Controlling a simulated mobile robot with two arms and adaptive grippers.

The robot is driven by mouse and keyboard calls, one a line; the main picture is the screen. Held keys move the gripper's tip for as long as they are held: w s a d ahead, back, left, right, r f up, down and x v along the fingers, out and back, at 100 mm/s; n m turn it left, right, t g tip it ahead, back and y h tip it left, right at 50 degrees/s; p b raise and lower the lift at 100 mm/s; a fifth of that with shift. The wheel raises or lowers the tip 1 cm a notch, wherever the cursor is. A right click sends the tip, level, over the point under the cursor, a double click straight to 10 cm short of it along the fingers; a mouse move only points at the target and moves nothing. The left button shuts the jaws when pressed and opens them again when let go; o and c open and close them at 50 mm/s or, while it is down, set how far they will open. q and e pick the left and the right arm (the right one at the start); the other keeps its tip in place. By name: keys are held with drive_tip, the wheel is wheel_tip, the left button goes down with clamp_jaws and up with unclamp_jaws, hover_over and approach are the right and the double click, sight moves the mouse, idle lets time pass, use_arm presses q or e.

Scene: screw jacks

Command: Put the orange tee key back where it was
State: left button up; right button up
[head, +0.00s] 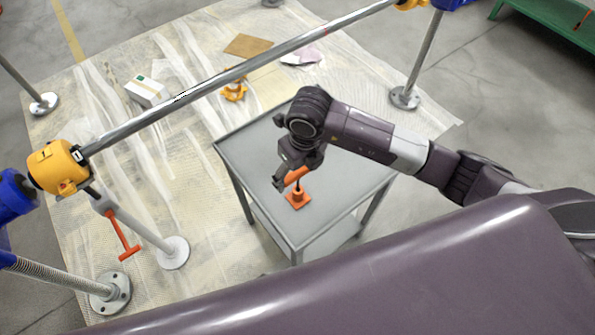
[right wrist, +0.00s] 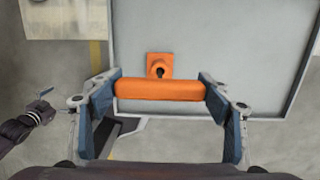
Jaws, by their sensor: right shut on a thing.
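The orange tee key (head: 296,176) is in my right gripper (head: 285,180), above the grey table. In the right wrist view its orange crossbar (right wrist: 160,89) lies across between the two fingers of my right gripper (right wrist: 160,92), which are shut on its ends. A small orange square holder (head: 298,199) stands on the table just below the key; it also shows in the right wrist view (right wrist: 159,62). A dark shaft shows between bar and holder; I cannot tell how deep it sits. My left gripper (right wrist: 42,104) shows small in the right wrist view, its opening unclear.
The grey table (head: 345,195) is otherwise bare. A long steel bar (head: 240,70) crosses behind it, with a yellow head (head: 58,168) at its left end. Another orange T-shaped handle (head: 122,240) hangs near the left post. A white box (head: 147,91) lies on the floor sheeting.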

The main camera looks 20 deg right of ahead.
drive_tip(key=shift+f, duration=0.1)
drive_tip(key=o, duration=1.7)
drive_tip(key=shift+r, duration=0.25)
drive_tip(key=r, duration=0.3)
drive_tip(key=r+b, duration=0.1)
drive_tip(key=r, duration=0.3)
drive_tip(key=s+r+b, duration=0.1)
drive_tip(key=r, duration=0.2)
drive_tip(key=shift+d+r, duration=0.2)
drive_tip(key=shift+d, duration=0.05)
drive_tip(key=shift+s+r, duration=0.2)
drive_tip(key=shift+r, duration=0.5)
